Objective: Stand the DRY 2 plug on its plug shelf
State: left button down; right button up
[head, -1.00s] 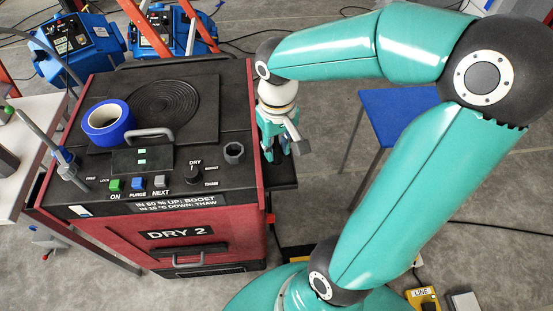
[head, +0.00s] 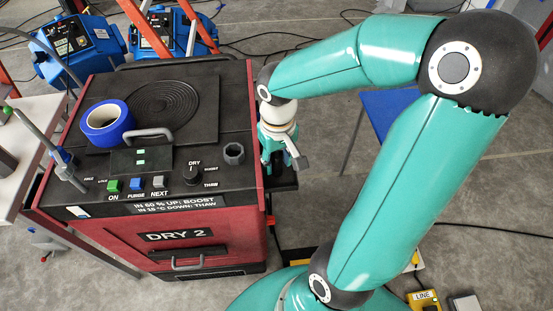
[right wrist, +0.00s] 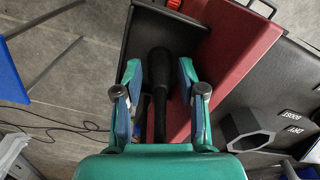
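The black DRY 2 plug (right wrist: 159,72) shows in the right wrist view between the two fingers of my right gripper (right wrist: 160,84). Its thick end points at the dark plug shelf (right wrist: 144,35), and its thinner tail runs back toward my palm. The fingers are open, with a narrow gap on each side of the plug. I cannot tell whether the plug touches the shelf. In the head view my right gripper (head: 282,163) is beside the red dryer's right side, over the dark shelf (head: 286,185); the plug is hidden there. My left gripper is not in view.
The DRY 2 dryer (head: 172,236) stands left of my right arm, with a blue tape roll (head: 107,121) and a hex socket (head: 233,153) on top. A blue-topped stand (head: 393,108) is behind my arm. A yellow LINE box (head: 424,300) lies on the floor.

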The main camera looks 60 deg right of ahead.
jog(key=shift+r, duration=0.2)
notch_tip(320, 180, up, 12)
jog(key=shift+f+p, duration=0.1)
jog(key=shift+p, duration=0.95)
